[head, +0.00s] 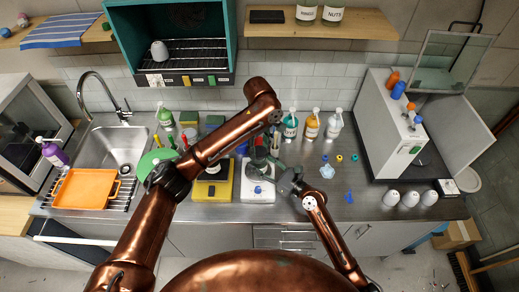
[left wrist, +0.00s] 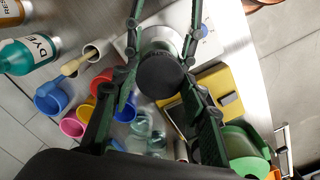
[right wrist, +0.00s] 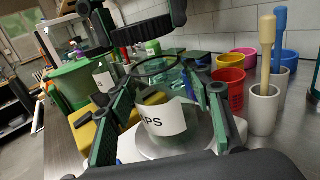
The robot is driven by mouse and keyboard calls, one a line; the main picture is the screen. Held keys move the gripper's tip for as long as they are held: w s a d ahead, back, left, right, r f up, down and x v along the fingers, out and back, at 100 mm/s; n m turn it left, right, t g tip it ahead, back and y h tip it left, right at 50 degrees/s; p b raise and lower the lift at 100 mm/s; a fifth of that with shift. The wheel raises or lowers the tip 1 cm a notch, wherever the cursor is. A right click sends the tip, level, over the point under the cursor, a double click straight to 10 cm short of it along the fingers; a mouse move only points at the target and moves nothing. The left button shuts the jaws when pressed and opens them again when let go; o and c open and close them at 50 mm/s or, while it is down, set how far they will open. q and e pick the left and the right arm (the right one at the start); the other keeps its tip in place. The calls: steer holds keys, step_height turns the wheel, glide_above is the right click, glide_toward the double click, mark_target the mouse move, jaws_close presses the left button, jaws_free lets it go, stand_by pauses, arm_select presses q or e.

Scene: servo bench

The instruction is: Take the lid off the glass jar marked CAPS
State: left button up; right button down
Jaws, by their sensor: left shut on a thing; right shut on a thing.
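The glass jar (right wrist: 165,115) shows in the right wrist view with a white label, of which I read "PS". It stands upright on a pale round plate with its rim open. My right gripper (right wrist: 165,95) is shut around the jar, one finger on each side. A dark round lid (right wrist: 143,31) hangs above the jar, apart from its rim. My left gripper (left wrist: 160,78) is shut on this lid (left wrist: 160,75), which hides part of the jar below. In the head view the left gripper (head: 262,153) is above the white scale and the right gripper (head: 284,180) is beside it.
A yellow scale (head: 213,188) and the white scale (head: 258,190) stand side by side. Coloured cups (right wrist: 228,80) and pale mortars with pestles (right wrist: 264,108) are close to the jar. A green tub (right wrist: 72,85) is beyond it. The bench to the right holds small loose parts.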

mark_target(259, 151)
steer(key=shift+s+f, duration=0.1)
steer(key=shift+f, duration=0.35)
arm_select(q)
steer(key=shift+r, duration=1.95)
arm_select(e)
steer(key=c, duration=1.4)
jaws_free()
arm_select(q)
steer(key=shift+w, duration=0.1)
arm_select(e)
steer(key=o, duration=0.5)
steer(key=shift+r, duration=0.15)
steer(key=shift+c, duration=0.2)
steer(key=shift+r, duration=0.1)
steer(key=shift+d, duration=0.15)
